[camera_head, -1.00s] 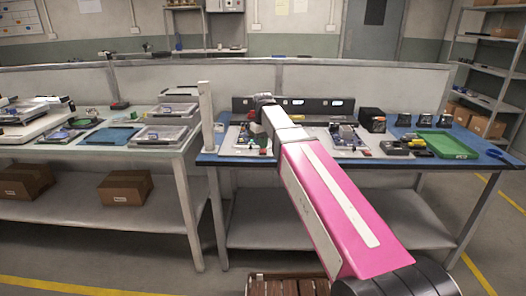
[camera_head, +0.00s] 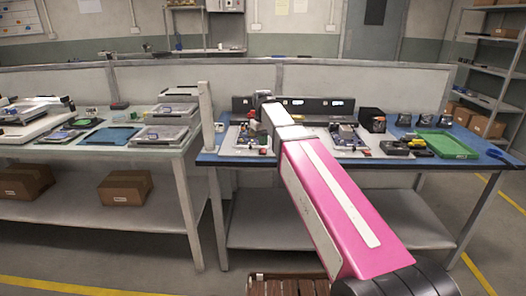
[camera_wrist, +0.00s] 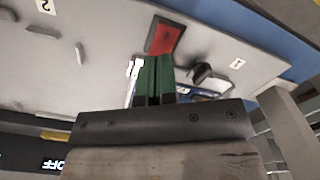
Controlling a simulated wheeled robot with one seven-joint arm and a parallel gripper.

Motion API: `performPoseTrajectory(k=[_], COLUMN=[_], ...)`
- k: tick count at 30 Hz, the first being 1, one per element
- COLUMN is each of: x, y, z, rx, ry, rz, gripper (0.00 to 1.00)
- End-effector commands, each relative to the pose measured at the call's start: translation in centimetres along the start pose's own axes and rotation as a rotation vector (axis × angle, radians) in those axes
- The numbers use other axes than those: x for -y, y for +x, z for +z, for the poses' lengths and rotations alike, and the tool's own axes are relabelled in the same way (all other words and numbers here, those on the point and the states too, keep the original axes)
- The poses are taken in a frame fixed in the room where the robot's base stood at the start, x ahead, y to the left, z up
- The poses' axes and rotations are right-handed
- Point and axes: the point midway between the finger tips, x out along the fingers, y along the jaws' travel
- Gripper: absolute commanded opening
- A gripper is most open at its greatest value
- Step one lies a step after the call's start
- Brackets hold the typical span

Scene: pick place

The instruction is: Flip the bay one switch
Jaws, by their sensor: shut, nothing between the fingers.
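My gripper (camera_wrist: 157,62) shows in the wrist view as two green fingers pressed together with nothing between them. The fingertips are just below a red rectangular patch (camera_wrist: 165,36) on the pale plate. A small dark part (camera_wrist: 203,73) and a blue-and-white piece (camera_wrist: 212,90) lie just right of the fingers. I cannot make out which part is the bay one switch. A label reading "1" (camera_wrist: 237,63) is to the right. In the head view, the black panel (camera_head: 315,114) stands at the back of the blue bench, and my arm hides the fingers.
A label reading "2" (camera_wrist: 45,6) and lit "OFF" text (camera_wrist: 53,164) show at the left of the wrist view. A circuit board (camera_head: 345,136), black boxes (camera_head: 372,119) and a green tray (camera_head: 446,145) are right of my arm. An upright post (camera_head: 206,115) stands to the left.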

Motion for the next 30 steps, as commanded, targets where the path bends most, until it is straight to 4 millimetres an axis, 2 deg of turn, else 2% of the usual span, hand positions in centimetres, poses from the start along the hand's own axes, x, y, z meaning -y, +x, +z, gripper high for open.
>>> performPoseTrajectory(k=[21, 30], x=[0.0, 0.0], y=[-4.9, -5.2], z=[0.0, 0.0], rx=[0.0, 0.001], ry=[0.0, 0.0], rz=[0.0, 0.0], gripper=[0.0, 0.0])
